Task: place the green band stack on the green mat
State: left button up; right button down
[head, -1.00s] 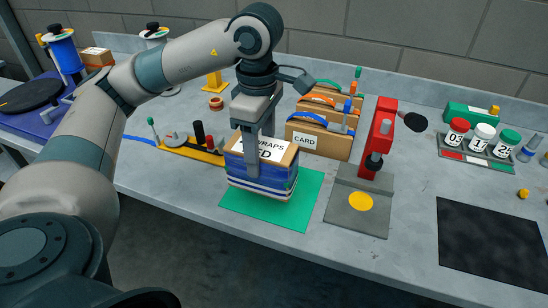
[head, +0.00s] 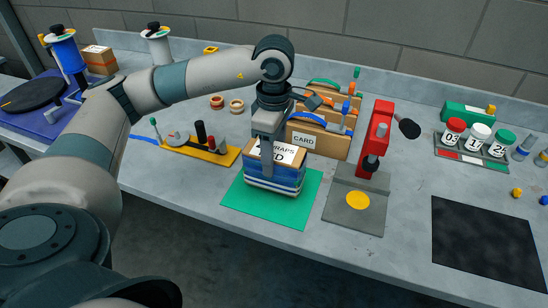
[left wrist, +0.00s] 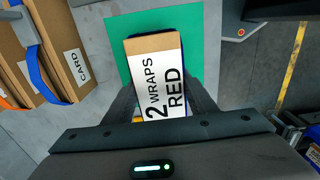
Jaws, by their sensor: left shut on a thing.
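My left gripper (head: 267,165) is shut on a boxy stack (head: 273,184) with a brown top and blue and white sides. Its top label reads "2 WRAPS RED" in the left wrist view (left wrist: 163,85). The stack is upright over the middle of the green mat (head: 238,197); I cannot tell whether it touches it. The mat also shows in the left wrist view (left wrist: 117,55). At the back, a brown stack with a green band (head: 323,83) stands behind ones with orange and blue bands, partly hidden. My right gripper is not in view.
A red press (head: 378,135) on a grey base with a yellow disc stands right of the mat. A yellow tool rack (head: 215,155) lies to its left. A CARD box (head: 305,140) stands just behind. A dark pad (head: 487,240) lies at right.

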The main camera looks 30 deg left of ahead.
pick_arm(q)
jog(key=shift+f+p, duration=0.35)
jog(key=shift+f, duration=0.65)
jog(key=shift+f, duration=0.15)
jog(key=o, duration=1.4)
jog(key=shift+c, duration=0.2)
jog(key=shift+r, duration=0.2)
